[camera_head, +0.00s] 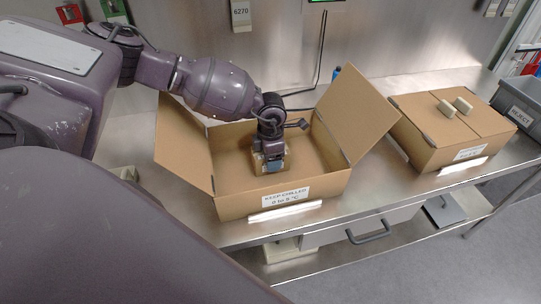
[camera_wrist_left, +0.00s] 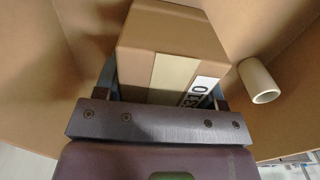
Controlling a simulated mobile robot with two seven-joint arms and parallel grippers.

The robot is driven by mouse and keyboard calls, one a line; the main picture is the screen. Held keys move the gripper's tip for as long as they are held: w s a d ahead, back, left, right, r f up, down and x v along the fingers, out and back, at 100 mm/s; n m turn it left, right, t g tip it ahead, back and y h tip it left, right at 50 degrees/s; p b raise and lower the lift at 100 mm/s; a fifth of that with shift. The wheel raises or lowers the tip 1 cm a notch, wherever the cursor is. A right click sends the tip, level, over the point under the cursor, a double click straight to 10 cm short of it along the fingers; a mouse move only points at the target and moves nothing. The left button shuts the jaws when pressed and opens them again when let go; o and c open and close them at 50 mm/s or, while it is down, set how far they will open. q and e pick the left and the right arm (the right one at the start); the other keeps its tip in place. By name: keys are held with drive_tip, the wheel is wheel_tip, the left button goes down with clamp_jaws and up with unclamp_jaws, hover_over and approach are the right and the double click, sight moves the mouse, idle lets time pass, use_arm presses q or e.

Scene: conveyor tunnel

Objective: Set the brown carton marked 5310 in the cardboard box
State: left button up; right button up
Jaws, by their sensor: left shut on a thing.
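The brown carton (camera_wrist_left: 190,35) has a pale tape strip and a white label, of which only the end "10" clearly reads in the left wrist view. My left gripper (camera_wrist_left: 162,88) is shut on it, one finger on each side. In the head view the gripper (camera_head: 270,158) points down inside the open cardboard box (camera_head: 232,207), whose flaps stand spread. The box's front label reads "KEEP CHILLED". The carton is mostly hidden by the gripper there, and I cannot tell whether it touches the box floor. My right gripper is not in view.
A pale cylinder (camera_wrist_left: 258,80) lies beside the carton in the left wrist view. A closed carton (camera_head: 440,145) with two small blocks on top stands to the right on the steel bench (camera_head: 350,205). A grey "REJECT" bin (camera_head: 520,108) is at far right.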

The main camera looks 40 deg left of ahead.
use_arm(q)
drive_tip(key=o, duration=1.3)
drive_tip(key=shift+f, duration=0.1)
wheel_tip(320, 180, up, 12)
drive_tip(key=shift+r+b, duration=0.15)
drive_tip(key=shift+b, duration=0.3)
